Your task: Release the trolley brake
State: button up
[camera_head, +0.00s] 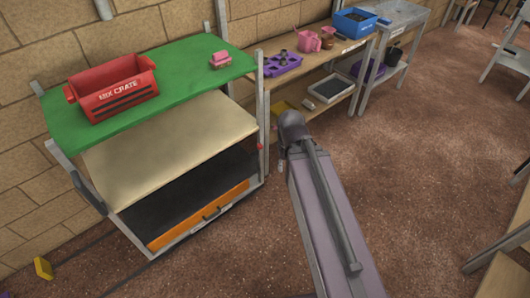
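A metal-framed unit with a green top (185,62) stands at the left against the brick wall. It may be the trolley, but I cannot tell for sure. A small red part (260,147) sits on its right front post. A yellow block (43,268) is low on the floor at the far left, near dark rail-like lines. I cannot tell whether either of these is the brake. No wheels show clearly. My arm reaches up from the bottom centre to a dark rounded joint right of the unit; no gripper fingers are visible.
A red crate (112,92) marked "MIX CRATE" and a pink block (221,59) are on the green top. A beige shelf (150,150) and an orange-fronted drawer (200,215) lie below. A wooden bench holds a purple tray (282,66) and blue box (354,22). The brown floor at right is mostly clear.

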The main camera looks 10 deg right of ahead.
aim_at(259, 147)
jog(key=u, duration=0.1)
jog(key=i, duration=0.95)
jog(key=z, duration=0.05)
